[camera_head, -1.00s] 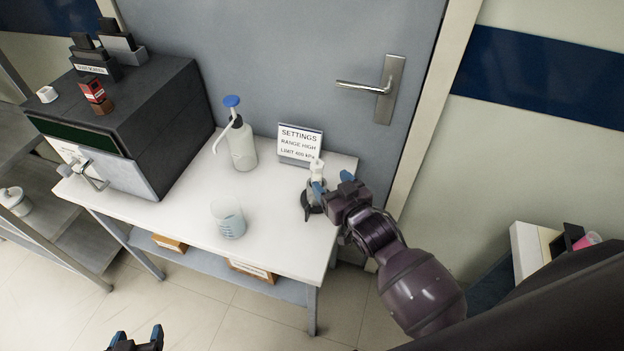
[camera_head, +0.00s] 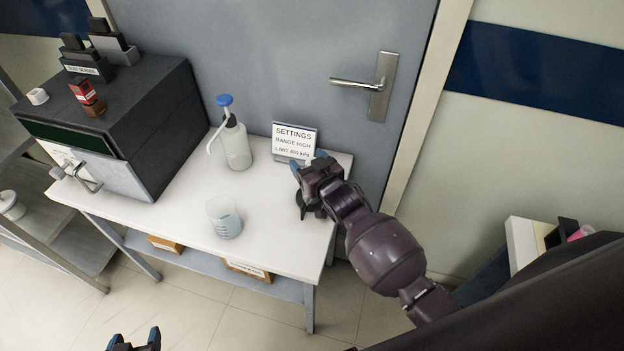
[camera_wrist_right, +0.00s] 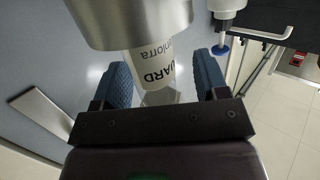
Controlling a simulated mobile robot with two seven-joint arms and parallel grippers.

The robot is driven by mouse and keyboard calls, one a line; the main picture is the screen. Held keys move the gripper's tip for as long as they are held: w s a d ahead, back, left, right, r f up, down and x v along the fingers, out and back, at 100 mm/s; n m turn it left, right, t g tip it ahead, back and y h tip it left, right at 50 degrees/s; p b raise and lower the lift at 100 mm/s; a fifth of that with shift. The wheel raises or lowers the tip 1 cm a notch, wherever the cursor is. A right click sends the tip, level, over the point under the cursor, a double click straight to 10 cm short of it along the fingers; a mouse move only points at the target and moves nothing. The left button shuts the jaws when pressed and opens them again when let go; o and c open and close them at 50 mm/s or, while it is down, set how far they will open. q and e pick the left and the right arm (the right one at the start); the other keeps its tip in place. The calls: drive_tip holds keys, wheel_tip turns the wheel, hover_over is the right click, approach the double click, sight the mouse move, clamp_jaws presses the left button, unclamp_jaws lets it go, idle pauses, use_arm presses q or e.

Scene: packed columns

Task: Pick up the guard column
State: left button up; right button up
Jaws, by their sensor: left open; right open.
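The guard column (camera_wrist_right: 158,70) has a white label with dark lettering and shows in the right wrist view. It stands in a wider grey metal holder (camera_wrist_right: 130,22). My right gripper (camera_wrist_right: 165,80) is open, with its blue fingers on either side of the column; I cannot tell if they touch it. In the head view my right gripper (camera_head: 308,162) is at the table's right end, above the dark base of the holder (camera_head: 307,206), and hides most of the column. My left gripper (camera_head: 135,338) is open and empty at the bottom edge, away from the table.
On the white table (camera_head: 185,220) stand a pump bottle (camera_head: 236,148), a beaker (camera_head: 224,218) with bluish liquid and a dark box-shaped instrument (camera_head: 125,125). A settings sign (camera_head: 294,142) is just behind my right gripper. A door with a handle (camera_head: 378,85) is behind the table.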

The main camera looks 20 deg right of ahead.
drive_tip(key=c, duration=1.1)
drive_tip(key=shift+r, duration=0.15)
